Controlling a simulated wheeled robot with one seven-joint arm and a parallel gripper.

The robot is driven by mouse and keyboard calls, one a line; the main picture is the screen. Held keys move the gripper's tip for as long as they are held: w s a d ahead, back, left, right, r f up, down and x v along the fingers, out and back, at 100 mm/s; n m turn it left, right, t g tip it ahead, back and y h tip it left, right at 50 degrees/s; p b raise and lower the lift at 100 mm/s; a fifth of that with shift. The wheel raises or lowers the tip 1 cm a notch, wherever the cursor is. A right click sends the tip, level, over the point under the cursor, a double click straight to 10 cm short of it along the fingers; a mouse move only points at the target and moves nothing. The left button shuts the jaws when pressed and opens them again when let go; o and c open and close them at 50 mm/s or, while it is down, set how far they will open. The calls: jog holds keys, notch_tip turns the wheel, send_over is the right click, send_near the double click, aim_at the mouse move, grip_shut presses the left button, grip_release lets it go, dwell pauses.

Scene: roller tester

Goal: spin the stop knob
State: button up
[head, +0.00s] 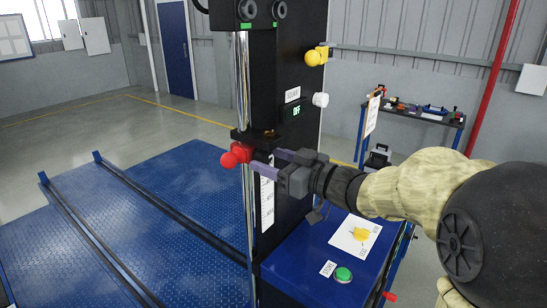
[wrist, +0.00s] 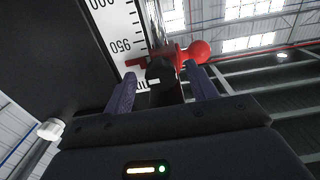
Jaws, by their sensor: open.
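A red block with a red ball handle (head: 232,158) is mounted on the black column at the height of my gripper. It also shows in the wrist view (wrist: 199,52), beyond the fingers, beside a white scale. A dark knob-like part (wrist: 160,72) with a small white mark shows between my fingertips in the wrist view; it may be the stop knob, but no label tells me. My gripper (head: 264,160) is open, its two purple fingers pointing at the column on either side of that part. I cannot tell whether they touch it.
A yellow knob (head: 313,58) and a white knob (head: 320,100) sit higher on the column, near a small lit display (head: 296,111). Below my arm is a blue bench top with a green button (head: 343,274). A tool cart (head: 420,115) stands behind.

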jog(key=c, duration=1)
jog(key=shift+n+b, duration=0.4)
jog(key=shift+b, duration=0.15)
jog(key=n+b, duration=0.2)
jog(key=shift+f+b, duration=0.15)
jog(key=shift+b, duration=0.15)
jog(key=shift+n+b, duration=0.9)
jog(key=shift+n, duration=0.2)
jog(key=shift+n+b, duration=0.45)
jog(key=shift+n, duration=0.05)
jog(key=shift+r, duration=0.2)
